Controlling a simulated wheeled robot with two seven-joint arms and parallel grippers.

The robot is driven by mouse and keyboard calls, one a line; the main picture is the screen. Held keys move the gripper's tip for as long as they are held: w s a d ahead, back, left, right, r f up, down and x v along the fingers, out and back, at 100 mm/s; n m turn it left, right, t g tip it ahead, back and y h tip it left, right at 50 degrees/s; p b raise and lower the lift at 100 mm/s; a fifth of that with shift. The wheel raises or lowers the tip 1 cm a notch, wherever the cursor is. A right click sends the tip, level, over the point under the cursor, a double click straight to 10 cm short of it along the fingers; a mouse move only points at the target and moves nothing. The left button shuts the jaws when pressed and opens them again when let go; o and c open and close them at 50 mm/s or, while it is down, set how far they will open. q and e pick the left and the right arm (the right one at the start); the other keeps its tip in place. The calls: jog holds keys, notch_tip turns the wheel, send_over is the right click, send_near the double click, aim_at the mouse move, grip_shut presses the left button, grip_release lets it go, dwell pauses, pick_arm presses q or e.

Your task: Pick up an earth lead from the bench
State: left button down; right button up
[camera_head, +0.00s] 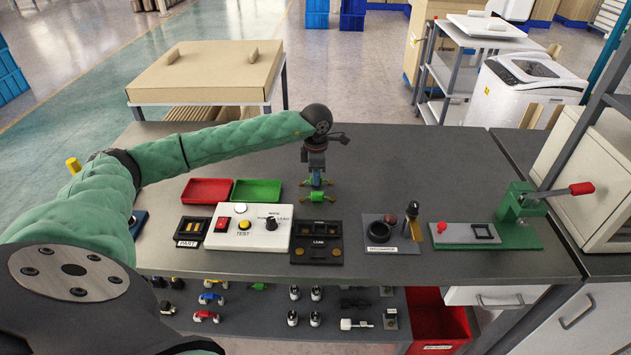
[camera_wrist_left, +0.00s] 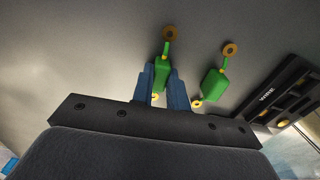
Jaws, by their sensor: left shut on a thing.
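Two green earth leads with yellow and brass ring ends are by the middle of the grey bench. My left gripper (camera_head: 316,180) points down over the bench behind the row of devices. Its blue fingers (camera_wrist_left: 162,88) are shut on one green earth lead (camera_wrist_left: 162,73), which sits between them with its ring end beyond the tips. I cannot tell whether the held lead still touches the bench. The second earth lead (camera_head: 318,197) lies on the bench just in front, and shows beside the fingers in the left wrist view (camera_wrist_left: 213,85). My right gripper is not in view.
The back right of the bench is clear.

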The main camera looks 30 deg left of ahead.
pick_arm(q)
jog(key=shift+r+p, duration=0.8)
jog(key=shift+r, duration=2.45)
